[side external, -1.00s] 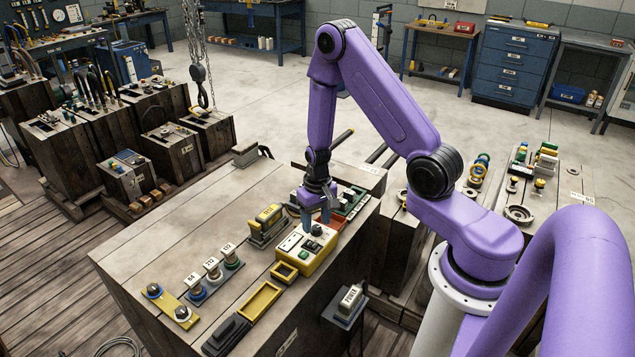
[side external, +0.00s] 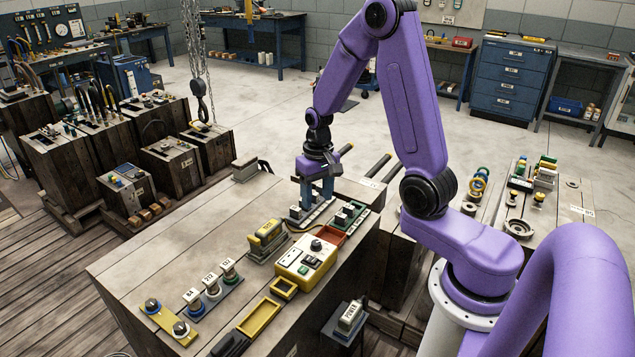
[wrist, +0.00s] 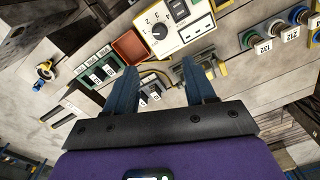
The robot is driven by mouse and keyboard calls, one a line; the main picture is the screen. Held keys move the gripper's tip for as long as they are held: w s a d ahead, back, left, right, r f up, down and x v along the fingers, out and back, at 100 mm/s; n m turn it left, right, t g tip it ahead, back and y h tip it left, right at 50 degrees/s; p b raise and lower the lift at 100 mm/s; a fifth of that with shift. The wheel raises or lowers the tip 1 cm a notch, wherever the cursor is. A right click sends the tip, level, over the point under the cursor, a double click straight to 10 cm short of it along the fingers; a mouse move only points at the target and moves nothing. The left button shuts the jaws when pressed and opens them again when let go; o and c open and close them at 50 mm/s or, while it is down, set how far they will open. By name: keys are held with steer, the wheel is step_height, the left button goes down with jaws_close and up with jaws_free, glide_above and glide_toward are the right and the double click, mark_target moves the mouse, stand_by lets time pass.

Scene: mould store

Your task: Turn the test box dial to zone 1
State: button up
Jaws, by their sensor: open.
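The yellow test box (side external: 291,268) with a pale top panel sits on the wooden bench top. Its dark round dial (side external: 316,245) is at the back end of the panel and is uncovered. In the wrist view the dial (wrist: 160,31) shows at the top, with numbers around it including a 2 and a 3. I cannot tell for sure which number it points at. My gripper (side external: 317,200) is open and empty, beyond the test box and above a row of small modules. In the wrist view its blue fingers (wrist: 158,70) are apart, clear of the dial.
A red tray (side external: 331,236) and a green block of modules (side external: 349,215) stand close behind the test box. A yellow-topped block (side external: 266,236) is on its left. An empty yellow tray (side external: 258,315) lies in front.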

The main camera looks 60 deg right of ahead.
steer(key=shift+r, duration=1.65)
steer(key=s+a+r+n, duration=0.4)
steer(key=s+a+n, duration=0.4)
steer(key=a, duration=0.4)
steer(key=s+a+r+n, duration=0.1)
steer(key=s+n, duration=0.3)
steer(key=s, duration=0.3)
steer(key=s+a+r+n, duration=0.1)
steer(key=s+n, duration=0.3)
steer(key=s, duration=0.4)
steer(key=shift+s+a+r+n, duration=0.25)
steer(key=shift+a+r+n, duration=0.15)
steer(key=shift+r, duration=0.05)
